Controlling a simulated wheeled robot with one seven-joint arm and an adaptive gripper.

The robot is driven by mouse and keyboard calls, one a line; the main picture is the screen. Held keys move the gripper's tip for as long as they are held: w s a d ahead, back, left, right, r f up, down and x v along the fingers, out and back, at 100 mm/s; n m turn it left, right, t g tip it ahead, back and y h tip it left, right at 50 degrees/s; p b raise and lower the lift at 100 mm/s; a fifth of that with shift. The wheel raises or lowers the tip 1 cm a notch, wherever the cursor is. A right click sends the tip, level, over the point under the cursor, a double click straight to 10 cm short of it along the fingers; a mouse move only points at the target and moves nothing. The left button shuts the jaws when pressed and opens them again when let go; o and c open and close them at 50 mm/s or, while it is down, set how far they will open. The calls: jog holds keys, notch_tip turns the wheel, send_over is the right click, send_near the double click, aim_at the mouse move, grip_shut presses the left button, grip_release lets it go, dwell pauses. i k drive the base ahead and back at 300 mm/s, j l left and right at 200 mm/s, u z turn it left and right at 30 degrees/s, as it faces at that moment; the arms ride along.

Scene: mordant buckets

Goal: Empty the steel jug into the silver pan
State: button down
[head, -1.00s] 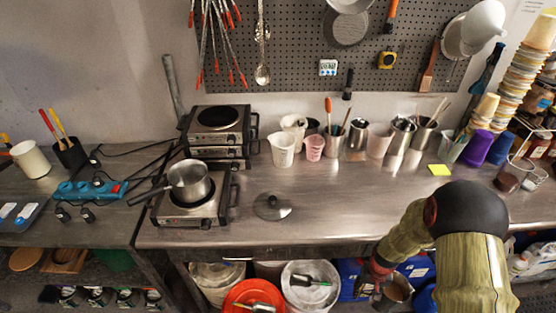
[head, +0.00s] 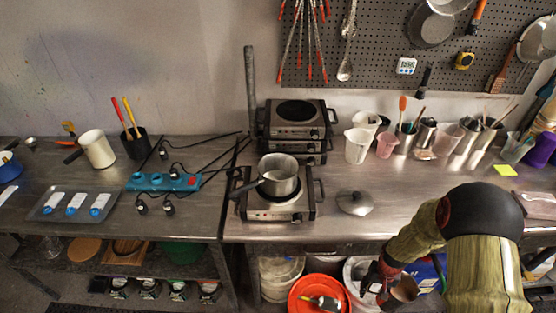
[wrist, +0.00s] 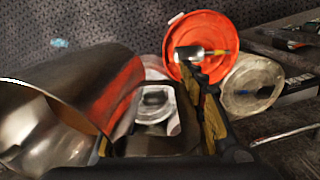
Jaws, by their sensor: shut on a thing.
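The silver pan (head: 281,180) sits upright on the front hot plate on the bench, its dark handle pointing left; its inside is too small to read. My gripper (head: 376,280) is low in front of the bench edge, right of the pan and apart from it. It is shut on the steel jug (head: 404,291), which hangs out over the floor side. In the wrist view the jug (wrist: 75,85) fills the left, with its handle between my gripper's fingers (wrist: 165,115). The jug's contents cannot be made out.
A loose lid (head: 354,202) lies right of the hot plate (head: 278,207). A stacked hot plate (head: 297,118) stands behind. White and pink jugs (head: 357,145) line the back. An orange bucket (head: 318,295) stands below the bench edge.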

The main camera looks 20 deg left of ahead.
aim_at(278, 172)
jog(key=k+j, duration=0.1)
jog(key=j, duration=0.35)
jog(key=k+j, duration=0.1)
jog(key=j, duration=0.4)
jog(key=k+j, duration=0.1)
jog(key=j, duration=0.8)
jog(key=k+j, duration=0.15)
jog(key=j, duration=0.3)
jog(key=k+j, duration=0.1)
jog(key=j, duration=0.4)
jog(key=k+j, duration=0.1)
jog(key=j, duration=0.35)
